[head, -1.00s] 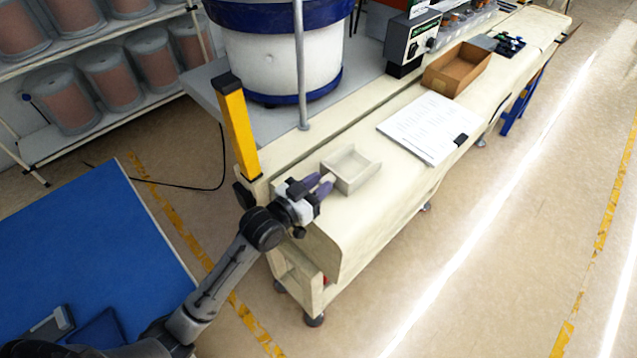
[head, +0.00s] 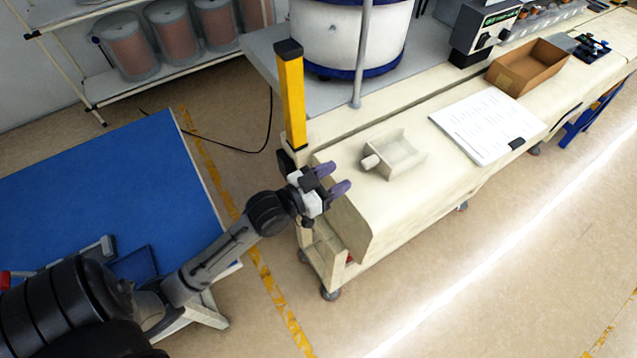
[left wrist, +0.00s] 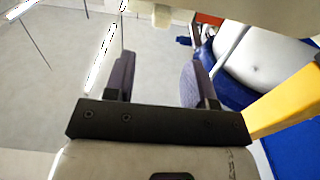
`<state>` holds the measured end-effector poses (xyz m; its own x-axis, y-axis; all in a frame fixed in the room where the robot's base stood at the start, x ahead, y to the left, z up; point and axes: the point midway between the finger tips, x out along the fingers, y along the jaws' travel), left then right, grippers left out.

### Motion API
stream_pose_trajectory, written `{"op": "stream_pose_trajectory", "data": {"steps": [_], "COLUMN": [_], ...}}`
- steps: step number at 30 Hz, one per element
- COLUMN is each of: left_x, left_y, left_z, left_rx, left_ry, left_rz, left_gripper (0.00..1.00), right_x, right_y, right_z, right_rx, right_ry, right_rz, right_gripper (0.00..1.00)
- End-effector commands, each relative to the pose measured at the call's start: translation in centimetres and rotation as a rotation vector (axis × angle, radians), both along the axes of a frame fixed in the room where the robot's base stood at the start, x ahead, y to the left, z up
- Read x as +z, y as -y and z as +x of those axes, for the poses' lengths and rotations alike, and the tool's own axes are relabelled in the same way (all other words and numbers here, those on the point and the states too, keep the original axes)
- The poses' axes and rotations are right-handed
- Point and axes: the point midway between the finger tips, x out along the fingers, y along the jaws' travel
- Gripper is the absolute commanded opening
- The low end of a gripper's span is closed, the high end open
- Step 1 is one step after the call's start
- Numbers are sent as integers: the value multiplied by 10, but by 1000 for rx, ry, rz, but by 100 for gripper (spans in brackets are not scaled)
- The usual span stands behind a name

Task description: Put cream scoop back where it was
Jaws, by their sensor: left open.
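The cream scoop (head: 398,157) is an open-topped box with a short round handle pointing left. It rests on the near end of the cream bench (head: 385,208). My left gripper (head: 334,179) is open and empty, just left of the handle and apart from it, with its purple fingers pointing towards the scoop. In the left wrist view the two fingers (left wrist: 157,78) stand apart with nothing between them. A cream piece at the top edge there looks like the scoop's handle (left wrist: 158,13). My right gripper is not in view.
A yellow post (head: 291,97) stands at the bench corner close to my left gripper. White papers (head: 485,122) and a cardboard box (head: 528,67) lie further along the bench. A white and blue bowl feeder (head: 345,35) stands behind. A blue-topped table (head: 110,190) is at left.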

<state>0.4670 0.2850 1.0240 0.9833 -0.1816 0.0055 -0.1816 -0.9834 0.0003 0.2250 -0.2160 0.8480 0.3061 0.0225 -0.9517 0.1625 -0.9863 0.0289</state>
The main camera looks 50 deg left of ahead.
Motion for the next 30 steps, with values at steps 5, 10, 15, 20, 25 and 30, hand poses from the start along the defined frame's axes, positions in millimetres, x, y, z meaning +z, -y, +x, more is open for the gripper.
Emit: {"op": "stream_pose_trajectory", "data": {"steps": [5,10,15,20,25,30], "left_x": [-1,0,0,-18,-80,-135], "left_y": [-5,-7,-8,0,25,48], "left_z": [-26,-39,-44,-52,-87,-146], "left_rx": [-1,0,0,-1,1,11], "left_ry": [-3,-1,-1,-84,-405,-771], "left_rz": [1,0,-1,15,83,161], "left_gripper": [50,50,50,50,50,50], "right_x": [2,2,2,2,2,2], "right_y": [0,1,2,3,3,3], "right_z": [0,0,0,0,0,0], "right_rx": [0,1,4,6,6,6], "right_ry": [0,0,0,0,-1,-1], "right_rz": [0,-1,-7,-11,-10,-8], "right_gripper": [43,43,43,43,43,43]}}
